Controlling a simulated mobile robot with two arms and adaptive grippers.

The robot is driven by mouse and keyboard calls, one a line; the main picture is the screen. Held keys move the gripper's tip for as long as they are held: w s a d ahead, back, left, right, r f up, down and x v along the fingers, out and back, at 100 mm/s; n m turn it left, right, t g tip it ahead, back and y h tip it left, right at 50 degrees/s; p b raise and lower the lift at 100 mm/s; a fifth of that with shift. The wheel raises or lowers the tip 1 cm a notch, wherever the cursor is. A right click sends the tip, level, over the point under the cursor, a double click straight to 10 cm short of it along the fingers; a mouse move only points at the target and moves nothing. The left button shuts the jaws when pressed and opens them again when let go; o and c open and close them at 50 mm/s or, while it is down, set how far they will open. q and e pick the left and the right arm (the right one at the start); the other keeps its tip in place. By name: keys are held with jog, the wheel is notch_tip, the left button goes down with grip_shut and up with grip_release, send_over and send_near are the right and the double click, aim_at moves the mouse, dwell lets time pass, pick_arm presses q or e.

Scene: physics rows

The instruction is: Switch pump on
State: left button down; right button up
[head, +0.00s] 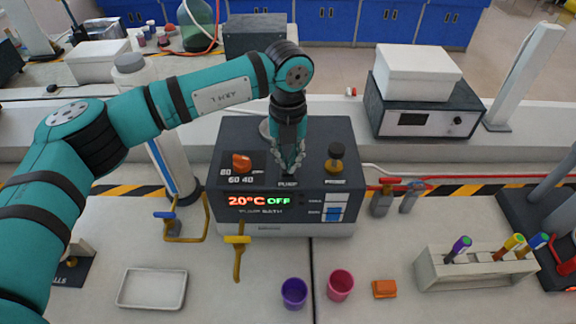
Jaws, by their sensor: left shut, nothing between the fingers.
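The pump bath unit (290,214) is a dark grey box in the middle of the bench. Its front display (258,200) reads 20°C in red and OFF in green. My left gripper (290,170) is shut and points down over the top panel, right above the PUMP label; its fingertips hide whatever control is there, and I cannot tell if they touch it. An orange knob (241,162) is to the left of the gripper, and a black post with a brass-coloured base (336,160) is to the right. My right gripper does not show.
A purple cup (294,293), a pink cup (340,285) and an orange block (384,289) stand in front. A white tray (152,288) is at front left, a tube rack (474,267) at front right.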

pick_arm(q)
jog(key=shift+f+b, duration=1.1)
jog(key=shift+f, duration=0.2)
dwell(0.4)
jog(key=shift+r, duration=0.15)
jog(key=shift+r+p, duration=0.45)
jog(key=shift+r, duration=0.35)
jog(key=shift+r+p, duration=0.9)
jog(key=shift+r, duration=1.75)
